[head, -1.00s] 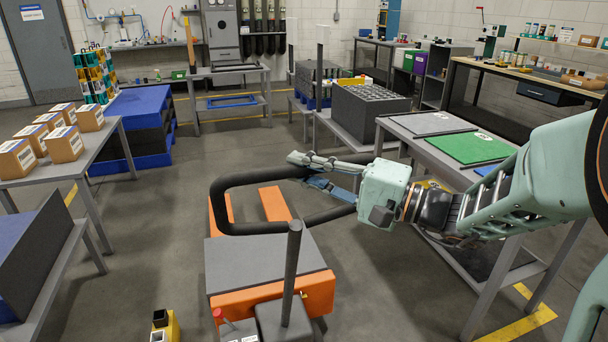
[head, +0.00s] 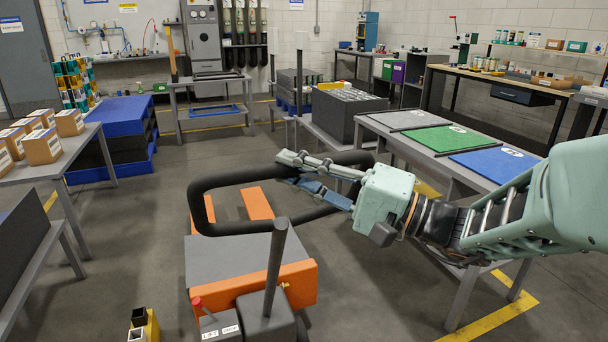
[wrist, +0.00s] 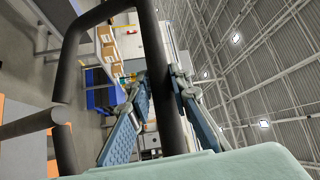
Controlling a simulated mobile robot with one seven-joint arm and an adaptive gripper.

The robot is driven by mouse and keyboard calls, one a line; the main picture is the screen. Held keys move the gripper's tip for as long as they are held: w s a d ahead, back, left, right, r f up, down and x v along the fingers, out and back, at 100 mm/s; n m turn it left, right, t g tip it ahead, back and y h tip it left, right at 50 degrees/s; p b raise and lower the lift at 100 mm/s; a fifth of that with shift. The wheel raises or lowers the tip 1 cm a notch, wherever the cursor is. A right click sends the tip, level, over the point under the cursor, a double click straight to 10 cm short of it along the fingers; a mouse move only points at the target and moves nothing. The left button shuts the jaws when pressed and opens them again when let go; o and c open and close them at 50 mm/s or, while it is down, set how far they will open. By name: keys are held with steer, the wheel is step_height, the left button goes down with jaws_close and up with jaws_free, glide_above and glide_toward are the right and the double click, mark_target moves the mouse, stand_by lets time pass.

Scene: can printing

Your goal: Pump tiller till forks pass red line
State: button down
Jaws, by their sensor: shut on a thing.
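The orange pallet truck stands at lower centre in the head view, with a grey top (head: 235,258). Its black looped tiller handle (head: 225,181) stands over the body and also shows large in the wrist view (wrist: 150,45). My gripper (head: 288,170) is shut on a bar of the loop; in the wrist view its blue fingers (wrist: 152,112) lie on both sides of the bar. The two orange forks (head: 257,204) show behind the truck body, partly behind the handle, low near the floor. I cannot make out a red line.
At right, a table carries grey, green (head: 440,139) and blue mats. A grey upright rod (head: 274,268) and red knob (head: 197,303) are at front.

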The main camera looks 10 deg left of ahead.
steer(key=shift+s+f, duration=0.2)
steer(key=shift+f, duration=0.25)
steer(key=c, duration=2.2)
jaws_free()
steer(key=shift+d, duration=0.1)
steer(key=o, duration=0.4)
steer(key=shift+r, duration=0.2)
steer(key=shift+o, duration=0.2)
steer(key=shift+d, duration=0.1)
steer(key=v, duration=1.2)
